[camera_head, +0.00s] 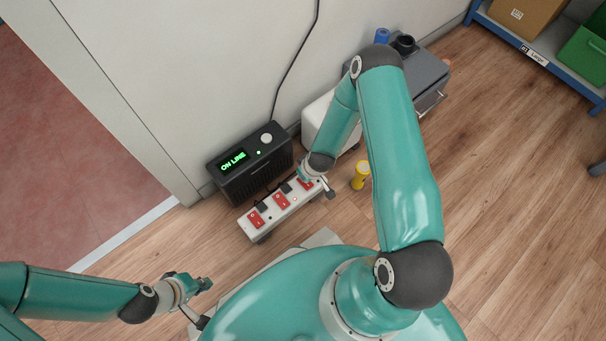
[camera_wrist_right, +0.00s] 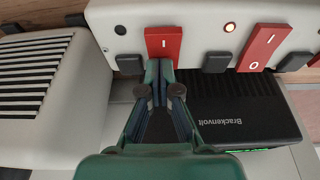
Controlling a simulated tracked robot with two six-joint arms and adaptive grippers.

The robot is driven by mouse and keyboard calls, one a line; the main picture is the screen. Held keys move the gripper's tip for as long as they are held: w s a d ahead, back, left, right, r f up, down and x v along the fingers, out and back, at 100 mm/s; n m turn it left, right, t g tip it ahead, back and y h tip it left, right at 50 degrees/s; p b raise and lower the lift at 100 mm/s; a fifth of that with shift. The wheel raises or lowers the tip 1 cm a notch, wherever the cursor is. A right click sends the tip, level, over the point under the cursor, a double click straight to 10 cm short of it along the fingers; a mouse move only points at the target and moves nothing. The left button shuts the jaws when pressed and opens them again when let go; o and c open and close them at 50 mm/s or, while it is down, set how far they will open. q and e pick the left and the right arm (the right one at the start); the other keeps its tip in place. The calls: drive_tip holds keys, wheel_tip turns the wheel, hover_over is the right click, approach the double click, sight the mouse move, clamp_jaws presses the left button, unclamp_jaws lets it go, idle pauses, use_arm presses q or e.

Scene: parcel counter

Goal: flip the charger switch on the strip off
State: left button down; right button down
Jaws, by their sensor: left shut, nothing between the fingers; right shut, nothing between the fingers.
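A white power strip (camera_head: 246,229) with red rocker switches and dark plugs lies in front of the black box. In the head view my right gripper (camera_head: 325,190) is at the strip's right end, partly covering it. In the right wrist view my right gripper (camera_wrist_right: 163,68) is shut and empty, its tips at the lower edge of a red switch (camera_wrist_right: 163,42) marked "I". I cannot tell whether they touch. A second red switch (camera_wrist_right: 262,47) shows "I" and "O". No label names the charger switch. My left gripper (camera_head: 202,285) is shut and empty, left of the strip.
A black box (camera_head: 232,180) reading "ON LINE" stands behind the strip, against the wall. A yellow cylinder (camera_head: 361,175) stands to the right. In the wrist view one lamp (camera_wrist_right: 228,27) glows and another (camera_wrist_right: 120,30) is dark.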

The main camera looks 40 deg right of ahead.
drive_tip(key=shift+s, duration=0.15)
drive_tip(key=shift+s+r, duration=0.1)
drive_tip(key=shift+s, duration=0.65)
drive_tip(key=shift+r, duration=0.15)
drive_tip(key=shift+w+r+p, duration=0.1)
drive_tip(key=shift+r+p, duration=0.2)
drive_tip(key=shift+p, duration=0.2)
drive_tip(key=r+p, duration=0.3)
drive_tip(key=r, duration=0.1)
drive_tip(key=shift+w+r, duration=0.1)
drive_tip(key=shift+w, duration=0.1)
drive_tip(key=w+p+v, duration=0.1)
drive_tip(key=p+v, duration=0.2)
drive_tip(key=v, duration=0.5)
drive_tip(key=shift+r, duration=0.6)
